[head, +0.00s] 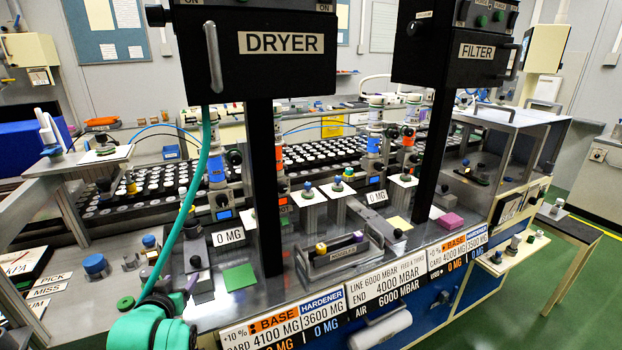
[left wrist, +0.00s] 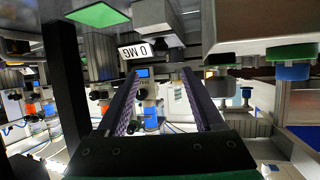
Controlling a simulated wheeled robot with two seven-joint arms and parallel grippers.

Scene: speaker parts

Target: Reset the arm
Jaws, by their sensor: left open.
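My left arm comes in at the lower left of the head view, with a teal wrist. My left gripper (head: 190,284) is over the grey bench beside the green square pad (head: 239,279). In the left wrist view, the left gripper's two purple-lined fingers (left wrist: 160,78) stand apart with nothing held between them. A "0 MG" label (left wrist: 134,52) and the green pad (left wrist: 104,14) show beyond the fingers. My right gripper is in neither view.
Black DRYER (head: 255,75) and FILTER (head: 460,45) boxes stand on dark posts above the bench. A blue-capped part (head: 95,265) and a green disc (head: 125,303) lie left of the gripper. A small grey tray (head: 338,262) sits right of the DRYER post.

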